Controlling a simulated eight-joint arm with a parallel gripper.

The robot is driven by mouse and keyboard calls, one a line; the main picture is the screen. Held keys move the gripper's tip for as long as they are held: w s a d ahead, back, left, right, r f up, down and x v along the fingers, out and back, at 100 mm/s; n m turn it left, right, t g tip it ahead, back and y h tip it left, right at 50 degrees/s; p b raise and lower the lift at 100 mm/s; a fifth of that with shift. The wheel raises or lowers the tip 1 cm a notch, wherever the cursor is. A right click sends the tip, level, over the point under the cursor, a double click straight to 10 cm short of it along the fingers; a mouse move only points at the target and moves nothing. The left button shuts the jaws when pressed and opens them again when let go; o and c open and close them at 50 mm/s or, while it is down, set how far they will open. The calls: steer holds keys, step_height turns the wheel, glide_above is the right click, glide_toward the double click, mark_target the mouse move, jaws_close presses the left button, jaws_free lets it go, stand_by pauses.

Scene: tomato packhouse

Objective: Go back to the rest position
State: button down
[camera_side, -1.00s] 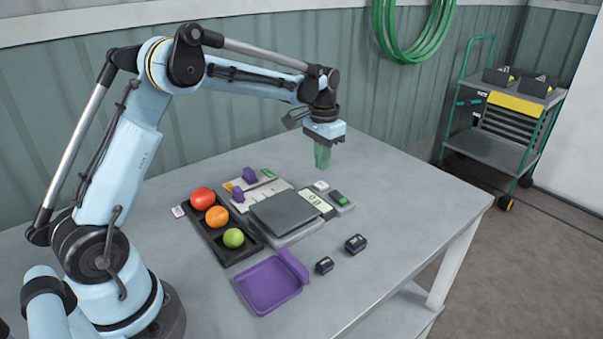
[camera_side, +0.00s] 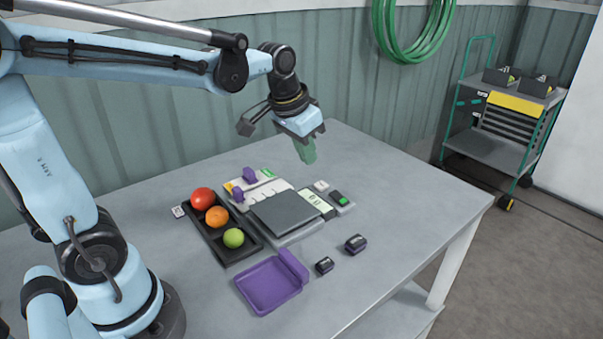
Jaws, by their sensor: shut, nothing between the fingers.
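My gripper (camera_side: 308,157) has green fingers and hangs in the air above the far part of the table (camera_side: 400,190). The fingers are together with nothing between them, and they tilt slightly. The gripper is behind and above the scale (camera_side: 285,212), apart from everything on the table. My arm reaches in from the left at the top of the picture.
A black tray (camera_side: 247,252) holds a red, an orange and a green tomato. A purple tray (camera_side: 268,284) and two small dark blocks (camera_side: 355,243) (camera_side: 324,265) lie in front. A board with purple pieces (camera_side: 249,175) stands behind the scale. The table's right side is clear; a cart (camera_side: 500,150) stands beyond.

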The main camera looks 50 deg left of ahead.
steer(key=s+d+f+t, duration=0.2)
steer(key=s+d+t, duration=0.1)
steer(key=s, duration=0.6)
steer(key=shift+s+d+f, duration=0.2)
steer(key=shift+d+f, duration=0.1)
